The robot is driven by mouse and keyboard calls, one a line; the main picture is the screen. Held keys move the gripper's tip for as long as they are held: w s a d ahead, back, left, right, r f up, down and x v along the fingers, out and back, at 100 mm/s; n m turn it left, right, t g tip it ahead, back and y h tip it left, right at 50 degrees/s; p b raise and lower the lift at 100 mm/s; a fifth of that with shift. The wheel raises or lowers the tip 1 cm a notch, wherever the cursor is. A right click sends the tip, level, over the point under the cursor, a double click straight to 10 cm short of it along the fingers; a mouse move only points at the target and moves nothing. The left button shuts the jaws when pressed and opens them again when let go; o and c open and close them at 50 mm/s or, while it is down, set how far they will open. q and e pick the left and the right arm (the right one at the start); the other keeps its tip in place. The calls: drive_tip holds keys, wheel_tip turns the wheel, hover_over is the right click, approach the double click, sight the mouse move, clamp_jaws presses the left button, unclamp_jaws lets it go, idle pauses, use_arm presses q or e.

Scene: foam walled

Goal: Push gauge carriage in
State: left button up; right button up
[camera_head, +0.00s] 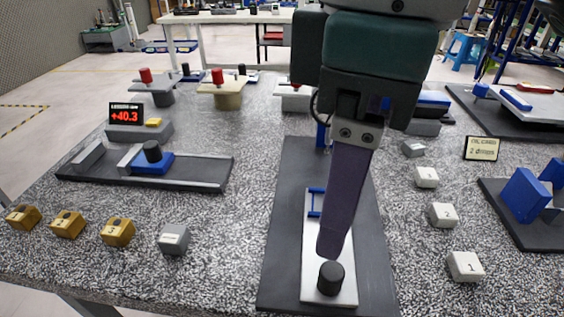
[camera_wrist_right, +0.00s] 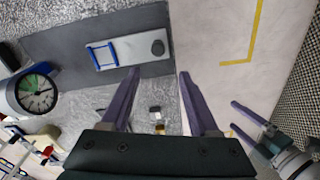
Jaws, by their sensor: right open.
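The carriage is a light grey plate (camera_head: 316,278) with a black knob (camera_head: 331,278) at its near end and a blue frame (camera_head: 314,202) at its far end. It lies on a long dark base (camera_head: 285,210), and it also shows in the right wrist view (camera_wrist_right: 128,50). A round dial gauge (camera_wrist_right: 36,93) shows at the left of that view. My right gripper (camera_head: 333,248) is open and empty, and in the head view its finger overlaps the plate just behind the knob. Contact cannot be told. My left gripper (camera_wrist_right: 236,114) shows only in the wrist view, fingers apart.
A blue slide (camera_head: 153,163) with a black knob sits on a dark rail at left, by a red display (camera_head: 126,113). Yellow blocks (camera_head: 67,224) and a grey block (camera_head: 173,239) lie near it. White numbered blocks (camera_head: 465,267) and a blue-parted fixture (camera_head: 528,195) stand at right.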

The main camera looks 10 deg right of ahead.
sight(333, 270)
drive_tip(key=f, duration=0.3)
drive_tip(key=f+b, duration=0.1)
drive_tip(key=f, duration=0.2)
drive_tip(key=f+b, duration=0.1)
drive_tip(key=f, duration=0.2)
drive_tip(key=shift+d+f, duration=0.2)
drive_tip(key=shift+d, duration=0.1)
drive_tip(key=c, duration=0.9)
clamp_jaws()
